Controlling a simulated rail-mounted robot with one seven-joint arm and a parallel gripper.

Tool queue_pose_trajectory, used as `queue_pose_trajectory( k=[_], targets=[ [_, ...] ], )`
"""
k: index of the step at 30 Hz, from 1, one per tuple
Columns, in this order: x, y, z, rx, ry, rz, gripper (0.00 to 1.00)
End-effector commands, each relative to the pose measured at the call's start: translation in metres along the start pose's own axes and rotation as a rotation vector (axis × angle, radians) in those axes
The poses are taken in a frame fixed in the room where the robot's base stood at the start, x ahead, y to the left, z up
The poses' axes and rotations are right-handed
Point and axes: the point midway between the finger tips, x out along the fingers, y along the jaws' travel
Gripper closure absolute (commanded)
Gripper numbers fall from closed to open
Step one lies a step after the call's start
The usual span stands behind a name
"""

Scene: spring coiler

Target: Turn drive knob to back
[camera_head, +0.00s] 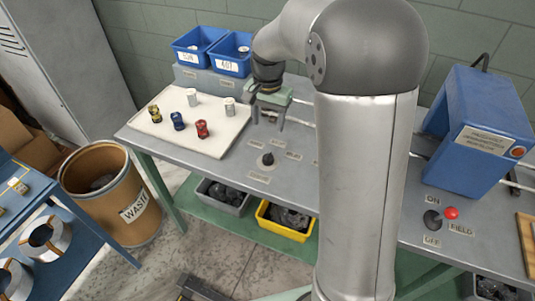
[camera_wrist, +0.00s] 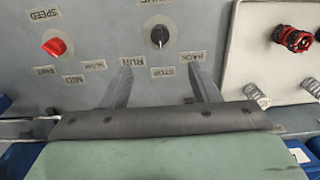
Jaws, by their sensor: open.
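The black drive knob (camera_head: 267,159) stands on the grey bench top in the head view, with small label plates around it. In the wrist view the black knob (camera_wrist: 160,36) shows upside down, between labels RUN (camera_wrist: 131,62), STOP (camera_wrist: 163,72) and BACK (camera_wrist: 190,55). A pale mark on the knob seems to face the STOP label. My gripper (camera_head: 268,122) is above the bench, behind the knob in the head view. In the wrist view my gripper (camera_wrist: 162,68) has its fingers wide apart and empty, with the knob beyond the tips, apart from them.
A red speed knob (camera_wrist: 57,46) is beside the drive knob. A white board (camera_head: 165,130) holds several coloured and metal parts. Blue bins (camera_head: 198,43) stand behind it. A blue machine (camera_head: 480,130) is at right. The bench around the knob is clear.

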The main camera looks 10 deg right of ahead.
Motion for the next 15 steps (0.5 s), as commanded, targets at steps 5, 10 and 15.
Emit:
queue_pose_trajectory(
  k=[5, 10, 15],
  targets=[
    [0.041, 0.001, 0.001, 0.0, -0.005, 0.004, 0.44],
    [0.078, 0.001, 0.001, -0.001, -0.005, 0.003, 0.44],
    [0.111, 0.001, 0.001, -0.001, -0.004, 0.002, 0.44]
  ],
)
